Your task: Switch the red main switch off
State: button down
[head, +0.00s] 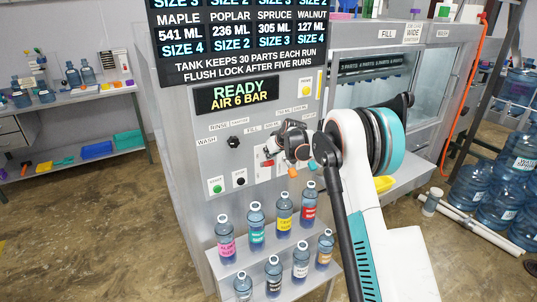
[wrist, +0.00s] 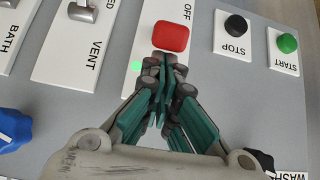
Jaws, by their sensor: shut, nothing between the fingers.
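The red main switch (wrist: 170,37) is a rounded red handle on a white plate marked OFF, on the grey panel. A small green light (wrist: 136,66) glows beside it on the panel. My gripper (wrist: 165,62) has its fingers together and empty, with the tips right at the edge of the red handle. I cannot tell whether they touch it. The fingers hide the lower part of the white plate in the wrist view. In the head view my gripper (head: 278,153) is in front of the panel and mostly covers the switch area.
The black STOP button (wrist: 236,25) and green START button (wrist: 287,43) are close to the right in the wrist view. VENT (wrist: 80,12) and BATH switches and a blue knob (wrist: 14,125) are to the left. Several labelled bottles (head: 256,224) stand on steps below the panel.

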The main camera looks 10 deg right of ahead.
aim_at(272, 163)
jog(key=shift+s+d+f+t+b, duration=0.1)
jog(key=shift+s+f+t+b, duration=0.2)
jog(key=shift+t+b, duration=0.15)
jog(key=shift+s+d+f+t+y+b, duration=0.25)
jog(key=shift+s+f+t+b, duration=0.3)
jog(key=shift+b, duration=0.55)
jog(key=s+f+t+b, duration=0.1)
jog(key=b, duration=0.1)
jog(key=f+t+y+b, duration=0.1)
jog(key=t, duration=0.1)
jog(key=shift+s+d+b, duration=0.25)
jog(key=shift+s+b, duration=0.1)
jog(key=shift+s, duration=0.05)
jog(key=f+b, duration=0.1)
jog(key=f, duration=0.1)
jog(key=s+f+b, duration=0.1)
jog(key=b, duration=0.1)
jog(key=shift+s+d+f, duration=0.15)
jog(key=shift+d+f, duration=0.05)
jog(key=shift+f, duration=0.2)
jog(key=shift+s+f, duration=0.1)
jog(key=shift+s+d+f+b, duration=0.2)
jog(key=shift+s+f+b, duration=0.15)
jog(key=shift+s, duration=0.25)
